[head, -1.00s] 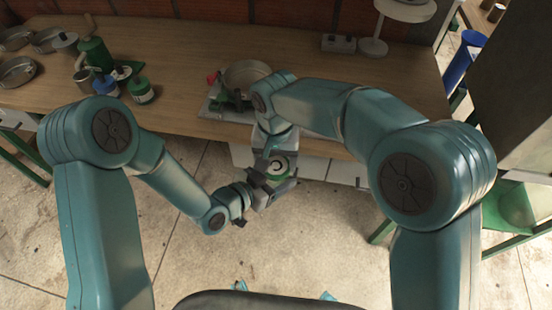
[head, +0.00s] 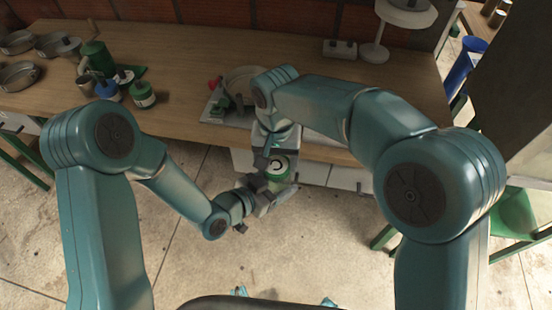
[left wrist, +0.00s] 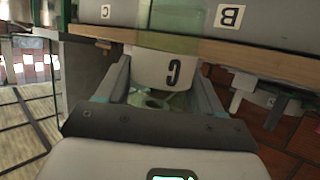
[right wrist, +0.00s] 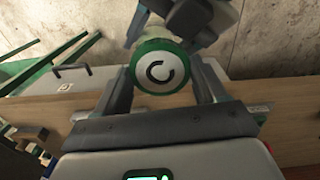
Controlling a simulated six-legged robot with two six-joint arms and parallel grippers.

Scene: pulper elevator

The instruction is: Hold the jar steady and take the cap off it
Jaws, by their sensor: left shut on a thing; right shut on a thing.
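The jar (head: 283,179) is held in the air in front of the workbench. Its cap, with a green rim and a white round label marked C (right wrist: 158,70), faces the right wrist camera. My right gripper (right wrist: 160,78) is shut with its fingers on either side of the cap. My left gripper (left wrist: 160,75) is shut on the jar body, whose white label marked C (left wrist: 173,70) shows between the fingers. Dark gripper parts hide much of the jar in the head view. I cannot tell whether the cap has turned.
The wooden workbench (head: 190,60) runs behind the jar. On it stand a blue-capped jar (head: 107,89), a green-capped jar (head: 142,94), metal pans (head: 20,75) and a round pan (head: 243,80) on a tray. The floor in front is clear.

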